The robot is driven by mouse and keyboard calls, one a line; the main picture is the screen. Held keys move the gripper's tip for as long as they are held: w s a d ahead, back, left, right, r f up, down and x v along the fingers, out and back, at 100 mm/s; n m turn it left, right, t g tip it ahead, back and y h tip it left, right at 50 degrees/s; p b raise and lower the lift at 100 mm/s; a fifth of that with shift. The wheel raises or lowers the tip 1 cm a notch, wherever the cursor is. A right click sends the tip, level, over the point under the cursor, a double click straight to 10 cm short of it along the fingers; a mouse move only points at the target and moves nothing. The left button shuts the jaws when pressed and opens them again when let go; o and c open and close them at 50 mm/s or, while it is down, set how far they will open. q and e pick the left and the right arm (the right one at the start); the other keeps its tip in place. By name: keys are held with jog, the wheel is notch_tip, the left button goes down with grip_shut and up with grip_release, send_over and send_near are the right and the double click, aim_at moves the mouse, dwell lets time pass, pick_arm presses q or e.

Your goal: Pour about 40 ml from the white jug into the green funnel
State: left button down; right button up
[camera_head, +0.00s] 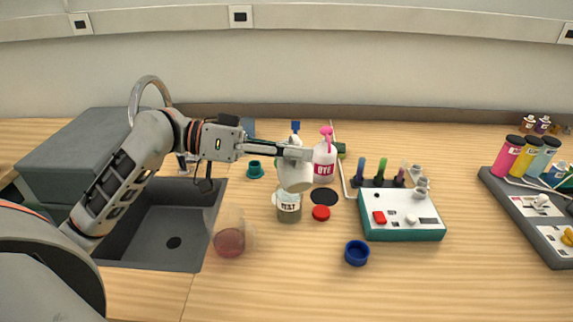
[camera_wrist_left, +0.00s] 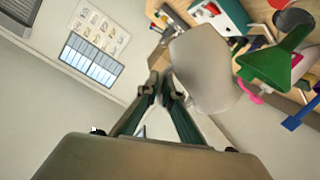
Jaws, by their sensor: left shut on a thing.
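My left gripper (camera_head: 300,152) is shut on the white jug (camera_head: 295,177). The jug hangs below the fingers, in front of or above a glass jar labelled TEST (camera_head: 289,208). In the left wrist view the jug (camera_wrist_left: 203,72) shows as a pale rounded body beyond the gripper fingers (camera_wrist_left: 165,82). The green funnel (camera_wrist_left: 272,68) shows there to the right of the jug, apart from it in the picture. The funnel is not clear in the head view. The jug's contents are hidden. My right gripper is not in view.
A pink-topped DYE bottle (camera_head: 325,162) stands close right of the jug. A glass with red liquid (camera_head: 229,240) stands near the sink (camera_head: 170,228). A blue cap (camera_head: 356,253) and a teal-sided device (camera_head: 402,233) are to the right. The table's front right is clear.

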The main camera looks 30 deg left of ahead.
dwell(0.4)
pick_arm(q)
jog(key=shift+w+a+r+n+p, duration=0.2)
jog(key=shift+r+n+p, duration=0.2)
jog(key=shift+r, duration=0.05)
dwell(0.4)
jog(key=shift+r+n+h, duration=0.15)
jog(key=shift+n+h, duration=0.15)
dwell(0.5)
jog(key=shift+w+a+r+p, duration=0.15)
jog(key=shift+w+r+p, duration=0.05)
jog(key=shift+p, duration=0.3)
jog(key=shift+r+n, duration=0.1)
jog(key=shift+n, duration=0.2)
dwell(0.6)
